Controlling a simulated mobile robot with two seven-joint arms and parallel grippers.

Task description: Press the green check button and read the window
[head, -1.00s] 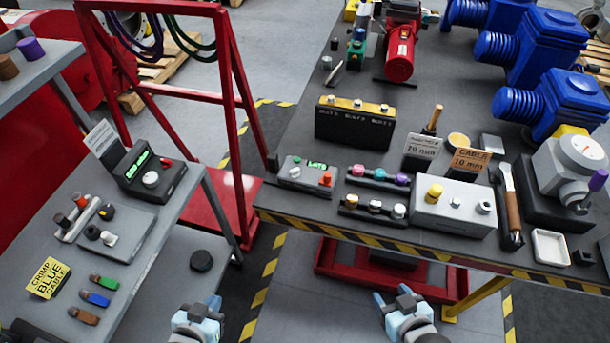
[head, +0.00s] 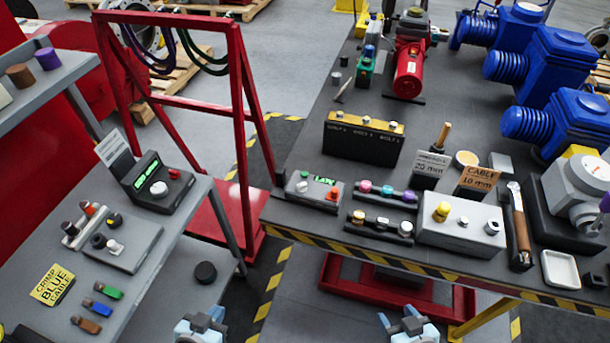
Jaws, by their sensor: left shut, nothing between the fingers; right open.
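A small grey box (head: 315,190) stands at the near left corner of the right bench. It has a green button (head: 304,175) on top, a small window (head: 324,181) with lit green characters too small to read surely, and a red button (head: 333,195). My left gripper (head: 213,316) is shut and empty at the bottom edge, low in front of the left bench. My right gripper (head: 397,316) is open and empty at the bottom edge, below the right bench's near edge. Both are well apart from the box. Parts of both grippers are cut off by the picture edge.
On the left bench stands a black device (head: 155,188) with a green display, white knob and red button. A red frame (head: 240,120) stands between the benches.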

